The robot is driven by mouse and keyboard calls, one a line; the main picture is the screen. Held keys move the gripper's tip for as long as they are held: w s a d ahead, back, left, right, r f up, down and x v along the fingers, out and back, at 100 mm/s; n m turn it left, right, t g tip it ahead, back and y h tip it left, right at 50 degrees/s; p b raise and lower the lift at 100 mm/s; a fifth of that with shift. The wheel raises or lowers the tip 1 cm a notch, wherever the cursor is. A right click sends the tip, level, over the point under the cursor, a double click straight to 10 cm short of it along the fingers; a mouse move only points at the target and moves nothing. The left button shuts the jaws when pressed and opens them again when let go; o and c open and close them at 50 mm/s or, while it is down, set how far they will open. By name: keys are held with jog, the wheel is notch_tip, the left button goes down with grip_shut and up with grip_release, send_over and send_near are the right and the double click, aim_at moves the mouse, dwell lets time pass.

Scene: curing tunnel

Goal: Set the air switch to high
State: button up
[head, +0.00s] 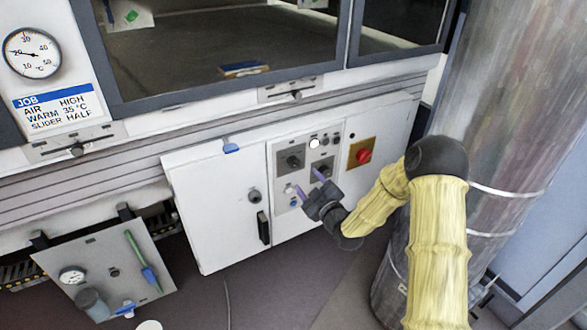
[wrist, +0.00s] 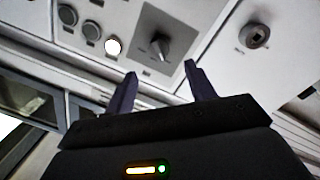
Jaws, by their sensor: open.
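Two dark rotary knobs sit on the grey control panel in the head view, a left knob (head: 292,160) and a right knob (head: 322,168). I cannot read which is the air switch. One knob on a grey plate (wrist: 161,46) shows in the wrist view, likely the left one; its small markings are unreadable. The job card (head: 60,104) reads air high, warm 35 °C, slider half. My gripper (head: 309,181) is open and empty in front of the panel, below the knobs. In the wrist view its fingertips (wrist: 160,72) are spread just below the knob, apart from it.
A white lit lamp (head: 314,143) and dark lamps are above the knobs. A red emergency button (head: 363,156) on a yellow plate is right. A door lock (head: 254,196) and black handle (head: 263,228) are left. A large metal column (head: 500,120) stands right of the cabinet.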

aim_at(296, 166)
jog(key=b+x, duration=0.1)
jog(key=x, duration=0.7)
jog(key=shift+w+a, duration=0.15)
jog(key=shift+w, duration=0.1)
jog(key=c, duration=1)
